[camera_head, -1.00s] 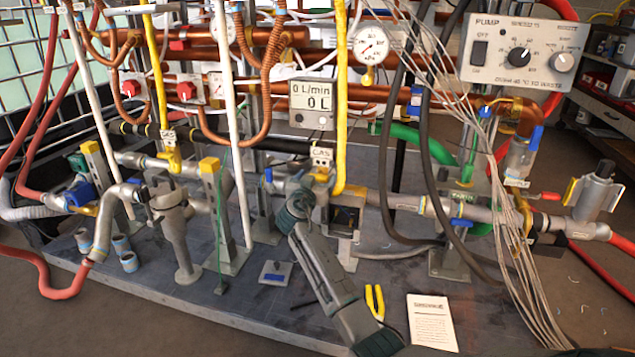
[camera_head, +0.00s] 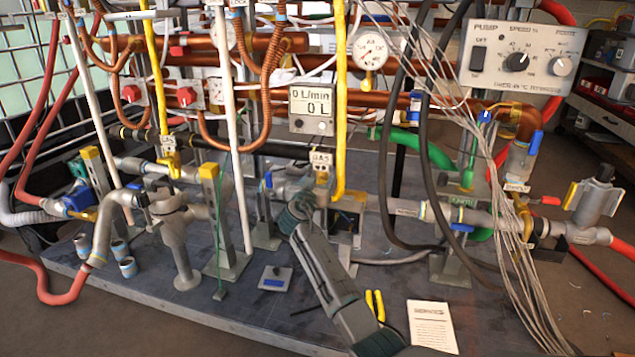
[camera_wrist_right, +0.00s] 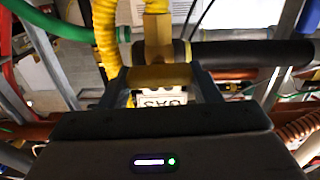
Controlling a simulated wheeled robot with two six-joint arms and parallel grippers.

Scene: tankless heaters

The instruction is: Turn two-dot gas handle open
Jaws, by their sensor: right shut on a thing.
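The gas tag (camera_head: 321,159) hangs at the foot of the right yellow gas hose (camera_head: 341,100) in the head view; dark dots show under its lettering. My right gripper (camera_head: 312,193) reaches up from below to the valve under this tag, and its fingertips are hard to make out there. In the right wrist view, my right gripper (camera_wrist_right: 163,80) is shut on the yellow gas handle (camera_wrist_right: 160,76), which lies crosswise between the fingers. The tag (camera_wrist_right: 162,101) shows upside down just below the handle. My left gripper is not in view.
Another yellow hose with a tag (camera_head: 168,143) stands to the left. The flow meter (camera_head: 312,107), a gauge (camera_head: 370,50) and the pump box (camera_head: 520,58) sit above. Black hoses and loose wires (camera_head: 500,220) hang to the right. Yellow-handled pliers (camera_head: 375,305) and a paper (camera_head: 431,325) lie in front.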

